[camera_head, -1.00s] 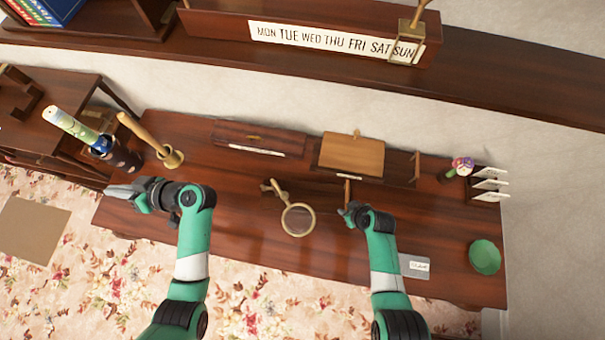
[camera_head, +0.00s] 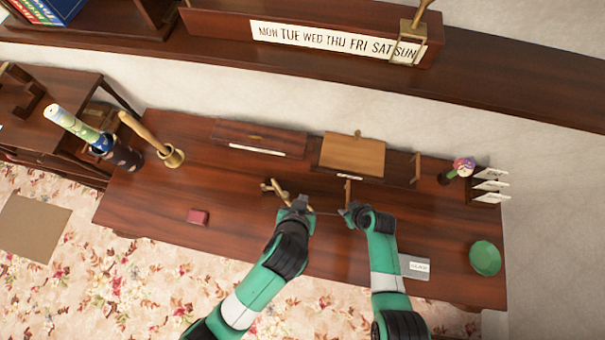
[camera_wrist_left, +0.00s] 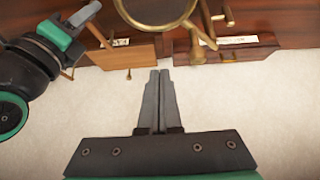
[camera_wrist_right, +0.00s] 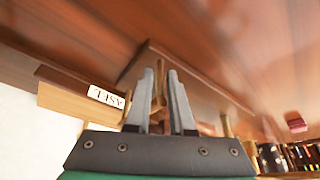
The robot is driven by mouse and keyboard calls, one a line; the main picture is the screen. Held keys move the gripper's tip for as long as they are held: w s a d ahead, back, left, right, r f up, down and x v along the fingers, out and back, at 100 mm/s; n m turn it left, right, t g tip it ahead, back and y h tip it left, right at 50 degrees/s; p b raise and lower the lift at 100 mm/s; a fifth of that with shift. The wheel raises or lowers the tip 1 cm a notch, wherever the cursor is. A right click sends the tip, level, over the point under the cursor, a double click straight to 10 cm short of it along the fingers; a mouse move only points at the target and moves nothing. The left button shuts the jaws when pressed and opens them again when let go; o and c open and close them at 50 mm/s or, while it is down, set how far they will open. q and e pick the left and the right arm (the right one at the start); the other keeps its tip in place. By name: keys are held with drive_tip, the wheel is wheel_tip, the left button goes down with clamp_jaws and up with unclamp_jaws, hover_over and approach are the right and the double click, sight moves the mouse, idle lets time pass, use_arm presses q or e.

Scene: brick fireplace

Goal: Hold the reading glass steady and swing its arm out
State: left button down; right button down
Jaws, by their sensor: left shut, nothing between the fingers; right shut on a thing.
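The brass reading glass (camera_head: 277,188) stands on the desk, its round lens mostly hidden behind my left gripper (camera_head: 299,204) in the head view. In the left wrist view its rim (camera_wrist_left: 157,29) shows at the top, beyond my left fingertips (camera_wrist_left: 159,74). The left fingers are shut together and empty. My right gripper (camera_head: 345,211) is just to the right of the glass. In the right wrist view its fingers (camera_wrist_right: 164,76) are shut on a thin brown or brass piece. I cannot tell how that piece joins the glass.
A wooden box (camera_head: 352,155) and a dark case (camera_head: 255,136) stand behind. A small red box (camera_head: 197,217) lies left, a pestle in a mortar (camera_head: 172,157) farther left. A grey card (camera_head: 414,267) and green dish (camera_head: 485,257) lie right.

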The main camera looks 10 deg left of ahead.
sight(289, 203)
use_arm(q)
drive_tip(key=x, duration=0.9)
drive_tip(key=s, duration=0.4)
drive_tip(key=shift+s+a, duration=0.1)
use_arm(e)
drive_tip(key=shift+r, duration=0.1)
use_arm(q)
drive_tip(key=shift+s, duration=0.1)
